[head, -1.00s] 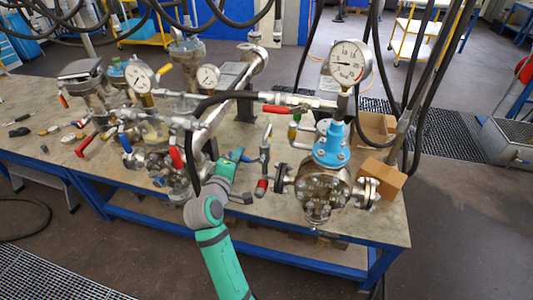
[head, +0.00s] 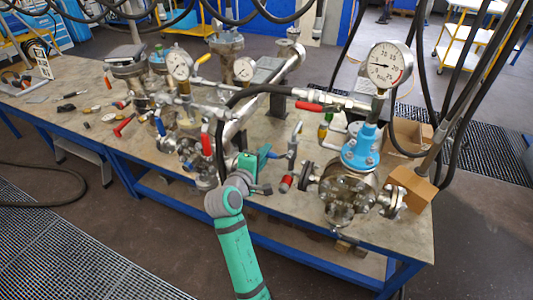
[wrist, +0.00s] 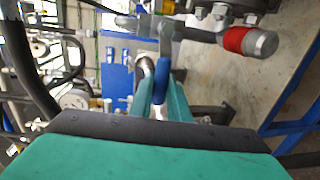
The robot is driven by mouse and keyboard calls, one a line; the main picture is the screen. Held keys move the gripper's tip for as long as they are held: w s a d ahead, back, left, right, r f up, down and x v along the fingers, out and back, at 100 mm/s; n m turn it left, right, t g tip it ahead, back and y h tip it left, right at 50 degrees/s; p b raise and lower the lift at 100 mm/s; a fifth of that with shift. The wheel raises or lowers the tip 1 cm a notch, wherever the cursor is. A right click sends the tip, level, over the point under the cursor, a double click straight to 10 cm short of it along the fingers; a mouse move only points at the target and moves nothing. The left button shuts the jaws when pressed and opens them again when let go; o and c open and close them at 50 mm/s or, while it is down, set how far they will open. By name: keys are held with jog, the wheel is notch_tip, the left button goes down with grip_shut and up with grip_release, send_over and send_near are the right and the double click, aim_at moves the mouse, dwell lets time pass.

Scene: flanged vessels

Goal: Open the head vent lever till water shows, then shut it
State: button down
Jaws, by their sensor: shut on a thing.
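My gripper (head: 264,155) is at the small vent valve (head: 293,150) left of the blue-necked flanged vessel (head: 348,186). In the wrist view, the teal fingers of my gripper (wrist: 161,100) are shut on a blue lever handle (wrist: 163,74). The lever joins a grey metal valve body, which runs right to a fitting with a red band (wrist: 235,40). The red-banded end also shows in the head view (head: 286,184). The fingertips partly hide the handle. I see no water at the valve.
A pressure gauge (head: 385,64) stands above the vessel. A red-handled valve (head: 310,106) and a black hose (head: 245,92) run above my gripper. More vessels and gauges crowd the bench to the left. A cardboard box (head: 412,186) sits right of the vessel.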

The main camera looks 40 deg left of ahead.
jog(key=shift+f, duration=0.1)
jog(key=c, duration=1.7)
grip_release()
jog(key=shift+o, duration=0.2)
jog(key=v, duration=1.1)
jog(key=shift+a, duration=0.15)
jog(key=shift+w, duration=0.15)
